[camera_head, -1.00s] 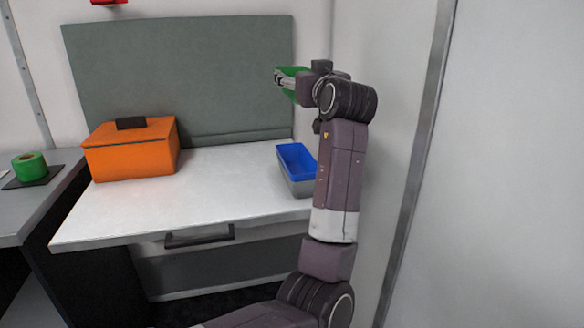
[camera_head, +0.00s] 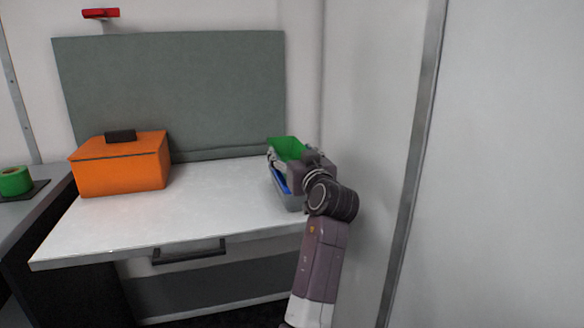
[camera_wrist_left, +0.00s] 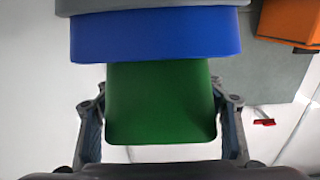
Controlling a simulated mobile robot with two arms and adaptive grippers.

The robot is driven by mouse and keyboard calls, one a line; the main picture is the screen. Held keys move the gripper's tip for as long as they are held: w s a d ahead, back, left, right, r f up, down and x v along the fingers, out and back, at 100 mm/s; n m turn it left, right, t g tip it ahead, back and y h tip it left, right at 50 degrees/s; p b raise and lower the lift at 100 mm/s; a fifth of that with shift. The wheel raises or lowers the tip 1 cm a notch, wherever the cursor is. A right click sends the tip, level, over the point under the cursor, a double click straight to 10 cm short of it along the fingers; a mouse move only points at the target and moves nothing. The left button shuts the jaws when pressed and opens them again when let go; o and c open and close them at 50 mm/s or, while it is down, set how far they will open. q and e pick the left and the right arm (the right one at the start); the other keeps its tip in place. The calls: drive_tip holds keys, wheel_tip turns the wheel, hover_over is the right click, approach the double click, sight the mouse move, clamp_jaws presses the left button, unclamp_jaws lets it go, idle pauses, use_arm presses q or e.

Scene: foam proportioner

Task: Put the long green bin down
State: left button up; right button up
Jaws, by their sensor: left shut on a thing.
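The long green bin (camera_head: 287,146) is at the right end of the white worktop, just above or behind the blue bin (camera_head: 282,181). My left gripper (camera_head: 276,159) is shut on it. In the left wrist view the green bin (camera_wrist_left: 160,102) sits between the two fingers, with the blue bin (camera_wrist_left: 155,36) directly beyond it. A grey bin (camera_head: 291,200) shows under the blue one, partly behind my left wrist. I cannot tell whether the green bin touches the blue one. My right gripper is not in view.
The white worktop (camera_head: 190,210) is clear in the middle. An orange box (camera_head: 122,165) with a black handle stands at its left. A grey-green panel (camera_head: 170,95) rises behind, and a pale wall (camera_head: 370,90) stands close on the right. A green tape roll (camera_head: 15,180) lies far left.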

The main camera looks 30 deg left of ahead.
use_arm(q)
drive_tip(key=shift+f, duration=1.55)
drive_tip(key=shift+f+b, duration=0.1)
drive_tip(key=shift+b, duration=0.2)
drive_tip(key=o, duration=0.7)
drive_tip(key=shift+f, duration=0.1)
drive_tip(key=o, duration=0.7)
drive_tip(key=shift+c, duration=0.2)
drive_tip(key=shift+r, duration=0.2)
